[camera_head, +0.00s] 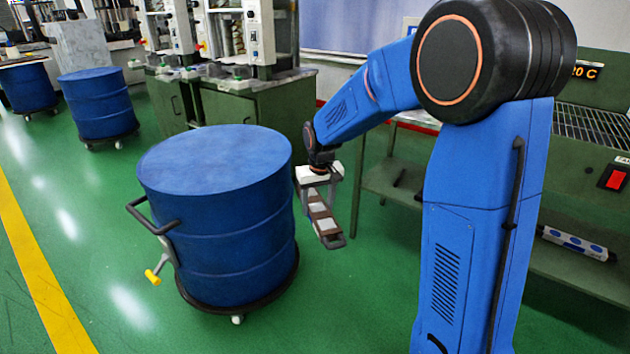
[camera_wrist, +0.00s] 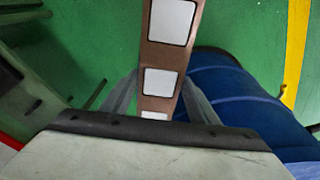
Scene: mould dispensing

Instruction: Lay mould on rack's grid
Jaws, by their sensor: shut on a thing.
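The mould (camera_head: 325,224) is a narrow brown strip with white square patches in a row. My gripper (camera_head: 319,190) is shut on it and holds it in the air just right of a large blue drum. In the wrist view the mould (camera_wrist: 166,50) runs away from between the two grey fingers (camera_wrist: 160,95); its near end is hidden by the gripper body. The rack's grid (camera_head: 592,127) is a wire shelf at the far right, partly hidden behind my arm. The mould is well apart from it.
The blue drum (camera_head: 215,215) stands on a wheeled base close to the mould. A green bench frame (camera_head: 385,185) is behind my arm. A red switch box (camera_head: 613,178) sits at the right. Green floor is open at the left, past a yellow line (camera_head: 35,260).

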